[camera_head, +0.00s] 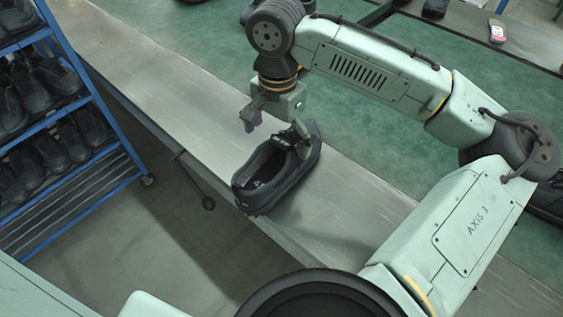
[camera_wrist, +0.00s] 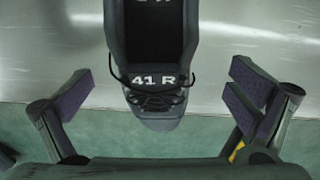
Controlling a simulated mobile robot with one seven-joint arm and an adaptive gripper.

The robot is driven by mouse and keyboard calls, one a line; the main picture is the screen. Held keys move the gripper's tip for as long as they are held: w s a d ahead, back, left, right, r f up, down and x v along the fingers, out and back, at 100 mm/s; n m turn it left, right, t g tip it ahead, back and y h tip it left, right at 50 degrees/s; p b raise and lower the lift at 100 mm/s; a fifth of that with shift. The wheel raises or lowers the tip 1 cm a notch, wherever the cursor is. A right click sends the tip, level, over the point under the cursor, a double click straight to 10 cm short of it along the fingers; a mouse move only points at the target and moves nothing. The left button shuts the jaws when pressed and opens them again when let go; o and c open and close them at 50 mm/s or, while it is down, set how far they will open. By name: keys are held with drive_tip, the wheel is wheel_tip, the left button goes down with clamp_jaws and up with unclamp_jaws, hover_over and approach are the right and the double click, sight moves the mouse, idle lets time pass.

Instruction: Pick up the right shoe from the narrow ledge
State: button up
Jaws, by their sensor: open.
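A black shoe (camera_head: 304,163) sits upright on the narrow grey metal ledge (camera_head: 200,110), close to the ledge's front edge. In the wrist view the shoe (camera_wrist: 158,122) shows "41 R" in white near its laces, with its toe toward the bottom. My gripper (camera_head: 277,125) is open above the laced end of the shoe, its fingers spread wide. In the wrist view the gripper (camera_wrist: 163,92) has a finger on each side of the shoe, with clear gaps. The shoe's far end is cut off at the top there.
A blue rack (camera_head: 95,95) with several black shoes stands at the left. A green surface (camera_head: 190,35) runs behind the ledge. More shoes lie at the top right. The ledge left of the shoe is clear.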

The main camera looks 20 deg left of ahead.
sight(282, 166)
drive_tip(key=shift+w+d+f+p, duration=0.15)
drive_tip(key=shift+f+p, duration=0.1)
drive_tip(key=shift+f, duration=0.95)
drive_tip(key=shift+d+f+p, duration=0.15)
drive_tip(key=shift+f+p, duration=0.05)
drive_tip(key=shift+f, duration=0.95)
drive_tip(key=c, duration=1.5)
drive_tip(key=shift+r, duration=0.1)
drive_tip(key=shift+c, duration=0.2)
